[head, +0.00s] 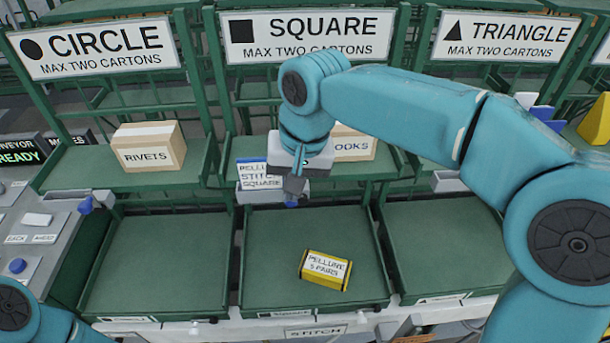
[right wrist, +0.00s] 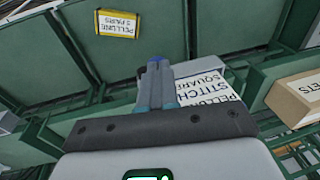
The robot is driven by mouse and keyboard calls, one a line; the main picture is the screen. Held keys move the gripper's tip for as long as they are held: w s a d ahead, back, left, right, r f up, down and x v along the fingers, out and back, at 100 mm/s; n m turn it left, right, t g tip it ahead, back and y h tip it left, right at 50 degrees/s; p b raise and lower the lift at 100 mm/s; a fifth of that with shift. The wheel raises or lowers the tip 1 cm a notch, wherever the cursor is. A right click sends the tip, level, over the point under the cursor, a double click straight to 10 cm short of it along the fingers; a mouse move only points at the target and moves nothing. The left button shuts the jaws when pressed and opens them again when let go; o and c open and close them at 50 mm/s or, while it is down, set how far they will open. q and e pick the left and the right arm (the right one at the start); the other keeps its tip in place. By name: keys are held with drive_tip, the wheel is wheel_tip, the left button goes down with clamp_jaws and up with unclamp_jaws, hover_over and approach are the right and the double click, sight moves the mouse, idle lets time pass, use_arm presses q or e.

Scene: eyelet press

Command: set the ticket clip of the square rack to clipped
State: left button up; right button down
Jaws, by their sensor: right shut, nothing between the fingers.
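The square rack (head: 312,22) stands in the middle of the head view under its SQUARE sign. A ticket (head: 258,174) reading Pellune, stitch, square is at the front of its shelf; it also shows in the right wrist view (right wrist: 208,92). A small blue tab (head: 292,203), apparently the ticket clip's lever, lies just below my right fingertips and shows at their ends in the wrist view (right wrist: 155,61). My right gripper (head: 294,187) is shut and empty, pointing down beside the ticket. Its fingers hide part of the clip, so I cannot tell its setting or whether they touch.
A yellow carton (head: 325,270) lies in the green tray (head: 260,225) below the square rack. A Rivets carton (head: 148,146) stands on the left shelf, and another carton (head: 355,145) is partly behind my right arm. The left tray (head: 160,260) is empty.

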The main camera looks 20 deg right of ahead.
use_arm(q)
drive_tip(key=shift+r, duration=0.3)
use_arm(e)
drive_tip(key=shift+w+a+f, duration=0.15)
drive_tip(key=shift+a+f, duration=0.05)
drive_tip(key=shift+a, duration=0.25)
drive_tip(key=shift+w+a+f, duration=0.15)
drive_tip(key=shift+a+f, duration=0.05)
drive_tip(key=shift+a, duration=0.25)
drive_tip(key=shift+d, duration=0.15)
use_arm(q)
drive_tip(key=shift+f, duration=0.1)
use_arm(e)
drive_tip(key=shift+s+d, duration=0.25)
drive_tip(key=shift+d, duration=0.45)
drive_tip(key=shift+r, duration=0.1)
drive_tip(key=shift+r+p, duration=0.3)
drive_tip(key=shift+p, duration=0.1)
drive_tip(key=r+p, duration=0.3)
drive_tip(key=r, duration=0.1)
drive_tip(key=shift+a+p, duration=0.25)
drive_tip(key=shift+p, duration=0.15)
use_arm(q)
drive_tip(key=v, duration=0.4)
drive_tip(key=shift+s+r, duration=0.15)
drive_tip(key=shift+r, duration=0.05)
use_arm(e)
wheel_tip(320, 180, up, 9)
drive_tip(key=a, duration=0.2)
drive_tip(key=shift+s, duration=0.25)
